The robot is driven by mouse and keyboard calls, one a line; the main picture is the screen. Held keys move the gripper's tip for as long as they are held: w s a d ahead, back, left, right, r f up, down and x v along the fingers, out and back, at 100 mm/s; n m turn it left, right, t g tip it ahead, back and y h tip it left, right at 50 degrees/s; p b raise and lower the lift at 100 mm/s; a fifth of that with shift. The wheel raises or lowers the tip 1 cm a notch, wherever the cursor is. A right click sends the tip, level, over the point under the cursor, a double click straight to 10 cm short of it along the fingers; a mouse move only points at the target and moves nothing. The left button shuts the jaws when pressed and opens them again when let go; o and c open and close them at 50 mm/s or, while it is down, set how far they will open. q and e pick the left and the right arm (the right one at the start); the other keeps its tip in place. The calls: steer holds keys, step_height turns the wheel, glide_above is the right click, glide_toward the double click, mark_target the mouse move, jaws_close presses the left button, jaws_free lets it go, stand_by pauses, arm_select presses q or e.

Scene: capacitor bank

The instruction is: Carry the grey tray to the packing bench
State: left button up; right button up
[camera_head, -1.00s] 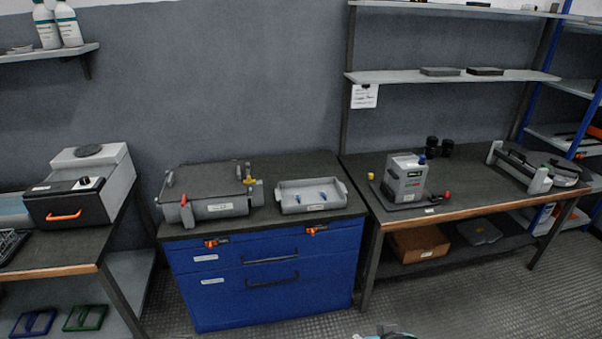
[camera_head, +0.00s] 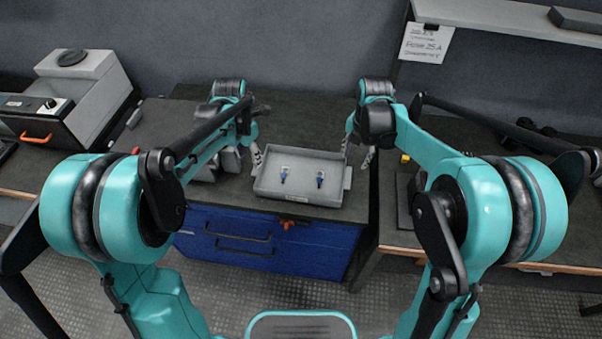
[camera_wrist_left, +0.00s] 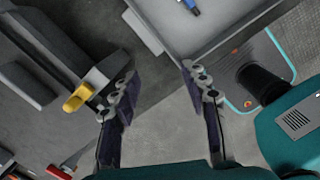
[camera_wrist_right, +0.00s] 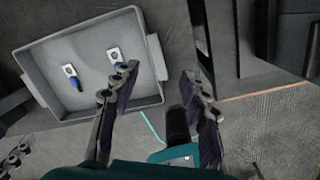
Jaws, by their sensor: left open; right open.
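The grey tray (camera_head: 268,187) rests on the dark top of a blue drawer cabinet. It holds two small blue-and-white parts. My left gripper (camera_head: 256,158) is open beside the tray's left end; its open fingers also show in the left wrist view (camera_wrist_left: 160,85), close to the tray's side handle (camera_wrist_left: 143,30). My right gripper (camera_head: 359,155) is open beside the tray's right end. In the right wrist view, the open fingers (camera_wrist_right: 158,88) are near the tray's other handle (camera_wrist_right: 157,57). Neither gripper visibly holds anything. Which surface is the packing bench, I cannot tell.
A grey box-shaped machine (camera_head: 75,92) stands further left. A wall shelf (camera_head: 510,20) hangs upper right.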

mark_target(255, 170)
arm_select(q)
steer(key=w+f+n, duration=0.1)
steer(key=n, duration=0.1)
steer(key=w+f+n, duration=0.1)
steer(key=f, duration=0.1)
steer(key=shift+w+d+n+g, duration=0.2)
steer(key=shift+w+n+g, duration=0.05)
steer(key=shift+n+g, duration=0.15)
arm_select(e)
steer(key=w+f+n, duration=0.1)
steer(key=n, duration=0.1)
steer(key=w+f+n, duration=0.1)
steer(key=f+n, duration=0.1)
steer(key=shift+w+a+g, duration=0.2)
steer(key=shift+w+g, duration=0.15)
steer(key=shift+g, duration=0.05)
arm_select(q)
steer(key=shift+w+f+n, duration=0.2)
steer(key=shift+f+n, duration=0.4)
steer(key=shift+n, duration=0.2)
arm_select(e)
steer(key=shift+w+a+f+n, duration=0.1)
steer(key=shift+w+f+n, duration=0.05)
steer(key=shift+f+n, duration=0.45)
steer(key=shift+r, duration=0.1)
